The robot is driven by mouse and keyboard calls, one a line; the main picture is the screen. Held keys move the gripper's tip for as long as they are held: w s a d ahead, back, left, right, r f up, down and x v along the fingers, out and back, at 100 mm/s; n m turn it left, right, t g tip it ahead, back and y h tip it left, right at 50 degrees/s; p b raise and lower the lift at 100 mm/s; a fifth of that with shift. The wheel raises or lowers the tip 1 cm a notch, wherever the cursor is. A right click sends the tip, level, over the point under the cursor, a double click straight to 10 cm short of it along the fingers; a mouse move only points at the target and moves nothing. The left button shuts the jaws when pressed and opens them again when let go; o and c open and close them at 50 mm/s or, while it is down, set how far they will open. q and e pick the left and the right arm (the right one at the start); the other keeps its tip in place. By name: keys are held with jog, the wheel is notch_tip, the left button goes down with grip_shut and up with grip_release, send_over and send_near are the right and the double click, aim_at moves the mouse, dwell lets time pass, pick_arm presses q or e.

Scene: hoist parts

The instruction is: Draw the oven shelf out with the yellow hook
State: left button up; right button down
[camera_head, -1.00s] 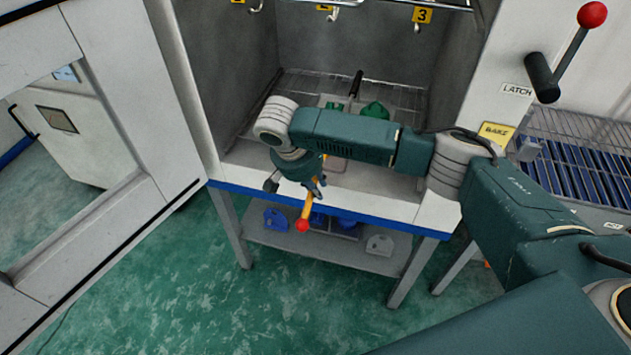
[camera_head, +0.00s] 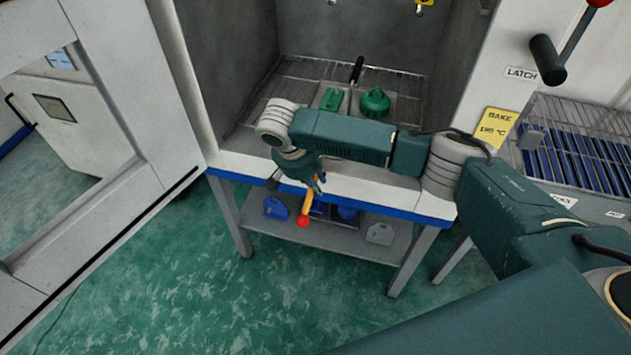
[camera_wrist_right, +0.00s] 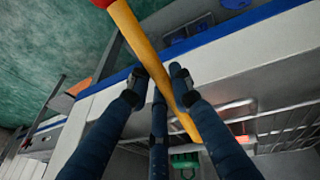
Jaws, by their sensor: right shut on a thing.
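The oven shelf (camera_head: 300,68) is a wire rack inside the open oven, bearing green parts; its front is hidden behind my right arm. My right gripper (camera_head: 318,184) is at the oven's front edge, shut on the handle of the yellow hook (camera_head: 308,203). The hook's red ball end (camera_head: 302,221) points down and out from the oven. In the right wrist view the yellow handle (camera_wrist_right: 140,42) runs between the fingers (camera_wrist_right: 160,74) towards the wire shelf (camera_wrist_right: 290,122). Whether its far end touches the shelf cannot be told. My left gripper is not in view.
A green block (camera_head: 332,99) and a round green part (camera_head: 375,102) sit on the shelf, near a black-handled rod (camera_head: 357,70). The open oven door (camera_head: 120,130) is at the left. A lower stand shelf (camera_head: 330,235) holds blue parts. A wire rack (camera_head: 575,140) is at the right.

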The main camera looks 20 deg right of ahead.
aim_at(300, 225)
jog(key=shift+s+a+p, duration=0.25)
jog(key=shift+s+p, duration=0.05)
jog(key=shift+p, duration=0.15)
jog(key=shift+s+a+p, duration=0.25)
jog(key=shift+s+p, duration=0.15)
jog(key=shift+p, duration=0.05)
jog(key=shift+s+a+f, duration=0.1)
jog(key=shift+s+f, duration=0.05)
jog(key=shift+s+a+p, duration=0.55)
jog(key=shift+s+p, duration=0.3)
jog(key=shift+p, duration=0.05)
jog(key=shift+s+a+p, duration=0.6)
jog(key=shift+s+p, duration=0.25)
jog(key=shift+s+a+p, duration=0.55)
jog(key=shift+s+p, duration=0.3)
jog(key=shift+p, duration=0.05)
jog(key=shift+s+a+p, duration=0.65)
jog(key=shift+s+p, duration=0.15)
jog(key=shift+s, duration=0.15)
jog(key=shift+s+a+p, duration=0.65)
jog(key=shift+s+p, duration=0.1)
jog(key=shift+s, duration=0.2)
jog(key=shift+s+a+p, duration=0.3)
jog(key=shift+s+a, duration=0.05)
jog(key=shift+s, duration=0.2)
